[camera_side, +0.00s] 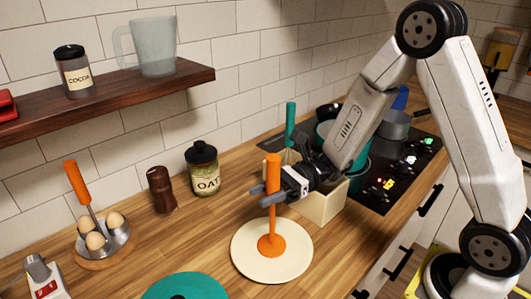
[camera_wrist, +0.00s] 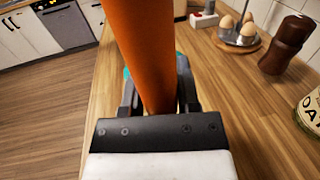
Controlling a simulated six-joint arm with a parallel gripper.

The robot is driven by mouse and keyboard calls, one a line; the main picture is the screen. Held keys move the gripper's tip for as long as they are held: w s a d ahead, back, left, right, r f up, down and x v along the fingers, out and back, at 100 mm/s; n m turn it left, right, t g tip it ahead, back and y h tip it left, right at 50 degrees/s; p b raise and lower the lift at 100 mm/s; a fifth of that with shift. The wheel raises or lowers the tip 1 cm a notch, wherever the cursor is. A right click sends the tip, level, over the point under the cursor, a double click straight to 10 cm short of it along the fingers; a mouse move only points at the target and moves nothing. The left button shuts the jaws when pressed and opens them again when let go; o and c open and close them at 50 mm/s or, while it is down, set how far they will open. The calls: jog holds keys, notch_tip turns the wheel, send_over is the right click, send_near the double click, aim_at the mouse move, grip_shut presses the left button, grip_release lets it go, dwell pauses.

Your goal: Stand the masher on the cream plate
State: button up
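The masher (camera_side: 272,222) is orange, with a long upright handle and a round foot. Its foot is over the middle of the cream plate (camera_side: 245,262) and looks to rest on it; any thin gap cannot be told. My gripper (camera_side: 267,194) is around the upper handle, one finger on each side. In the wrist view, the orange handle (camera_wrist: 145,45) fills the space between the fingers (camera_wrist: 160,95), which look shut on it. The foot and the cream plate are hidden in that view.
A cream box (camera_side: 322,207) with a teal-handled tool (camera_side: 290,122) stands behind my gripper. An oat jar (camera_side: 203,172), a brown mill (camera_side: 161,190) and an egg holder (camera_side: 105,262) stand left. A teal plate (camera_side: 200,287) lies in front. The stove (camera_side: 400,175) is right.

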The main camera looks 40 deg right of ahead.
jog(key=o, duration=0.4)
jog(key=shift+r, duration=0.15)
jog(key=s+d, duration=0.2)
jog(key=d, duration=0.9)
jog(key=shift+s+d, duration=0.2)
jog(key=shift+d, duration=0.2)
dwell(0.4)
